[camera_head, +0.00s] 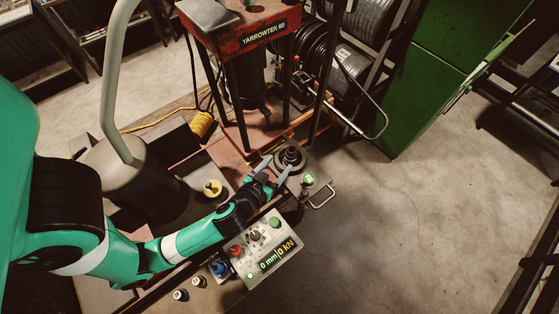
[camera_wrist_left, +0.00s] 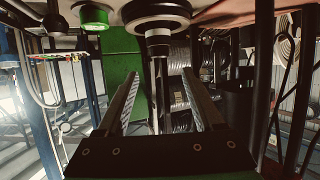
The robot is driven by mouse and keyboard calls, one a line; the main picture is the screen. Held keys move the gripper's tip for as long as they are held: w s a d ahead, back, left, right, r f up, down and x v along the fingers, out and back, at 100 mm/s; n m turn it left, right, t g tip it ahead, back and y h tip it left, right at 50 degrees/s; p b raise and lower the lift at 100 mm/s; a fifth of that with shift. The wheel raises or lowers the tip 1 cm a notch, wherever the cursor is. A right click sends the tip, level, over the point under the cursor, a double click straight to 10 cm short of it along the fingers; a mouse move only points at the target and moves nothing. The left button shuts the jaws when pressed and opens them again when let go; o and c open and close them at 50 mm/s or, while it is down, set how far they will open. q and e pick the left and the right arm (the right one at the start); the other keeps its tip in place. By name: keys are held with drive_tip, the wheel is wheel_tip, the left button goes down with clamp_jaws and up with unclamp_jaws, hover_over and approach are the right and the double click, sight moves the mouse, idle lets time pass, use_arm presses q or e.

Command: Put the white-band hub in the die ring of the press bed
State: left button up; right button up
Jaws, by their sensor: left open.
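In the head view, a dark, stepped round piece (camera_head: 290,157) stands upright on the press bed, at the spot of the die ring. It also shows in the wrist view, at the top middle, with a pale band (camera_wrist_left: 158,32) between dark parts; I take it for the white-band hub. I cannot tell where the hub ends and the ring begins, or how deep it sits. My left gripper (camera_head: 276,167) is open beside it. In the wrist view, the two fingers (camera_wrist_left: 160,76) are apart with nothing gripped between them. My right gripper is not in view.
The red press (camera_head: 240,38) and its dark legs stand behind the bed. A green button (camera_head: 309,180) is right of the gripper. A control box (camera_head: 266,256) and two small white-topped pieces (camera_head: 180,295) are in front. A yellow-topped piece (camera_head: 212,188) is left. The floor at right is clear.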

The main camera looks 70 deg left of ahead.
use_arm(q)
drive_tip(key=shift+v, duration=1)
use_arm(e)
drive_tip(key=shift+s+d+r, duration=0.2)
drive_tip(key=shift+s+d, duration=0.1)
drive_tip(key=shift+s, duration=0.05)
